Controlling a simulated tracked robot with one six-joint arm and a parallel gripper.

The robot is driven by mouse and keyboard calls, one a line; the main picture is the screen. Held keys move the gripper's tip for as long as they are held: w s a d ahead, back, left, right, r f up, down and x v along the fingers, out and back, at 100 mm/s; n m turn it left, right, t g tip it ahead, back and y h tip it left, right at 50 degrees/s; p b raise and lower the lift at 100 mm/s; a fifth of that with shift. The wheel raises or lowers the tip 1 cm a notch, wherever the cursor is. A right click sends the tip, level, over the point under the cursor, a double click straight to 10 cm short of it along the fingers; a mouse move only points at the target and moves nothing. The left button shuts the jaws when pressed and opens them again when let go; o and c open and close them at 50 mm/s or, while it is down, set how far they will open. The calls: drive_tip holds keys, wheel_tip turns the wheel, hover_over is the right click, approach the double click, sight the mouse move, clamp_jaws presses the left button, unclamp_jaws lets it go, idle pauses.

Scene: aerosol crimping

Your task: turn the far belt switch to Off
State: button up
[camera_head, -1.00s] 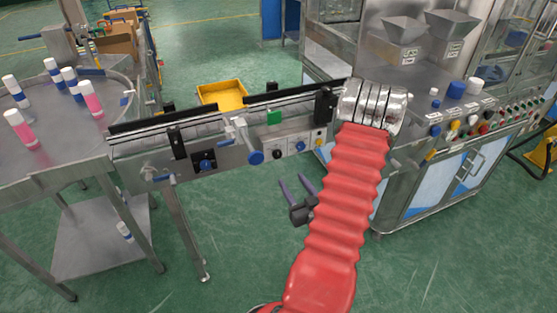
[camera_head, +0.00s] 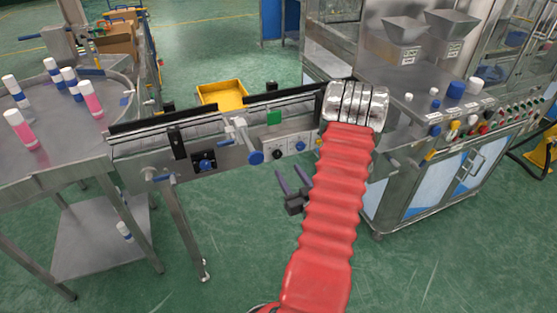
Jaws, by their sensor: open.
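The conveyor belt (camera_head: 150,134) runs across the middle of the view, with control knobs on its front side. A white panel there carries a black knob (camera_head: 278,154) and a blue knob (camera_head: 300,146). A separate black box with a blue knob (camera_head: 206,165) sits further left. I cannot tell which knob is the far belt switch, nor read any setting. My gripper (camera_head: 289,171) is open and empty, its two dark fingers pointing up, just below the white panel in the picture. It appears apart from the knobs. My red-sleeved arm hides the panel's right end.
A blue-handled lever (camera_head: 255,156) juts from the conveyor left of the panel. A round table (camera_head: 60,150) with several bottles stands at left. A steel machine cabinet (camera_head: 405,205) is right of my arm. A yellow tray (camera_head: 222,94) lies behind the conveyor.

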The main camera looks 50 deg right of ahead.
sight(277, 155)
drive_tip(key=x, duration=0.8)
drive_tip(key=shift+w+d, duration=0.2)
drive_tip(key=shift+w, duration=0.15)
drive_tip(key=shift+c, duration=0.4)
drive_tip(key=c, duration=0.9)
drive_tip(key=shift+a, duration=0.3)
drive_tip(key=shift+c, duration=0.4)
drive_tip(key=shift+d, duration=0.2)
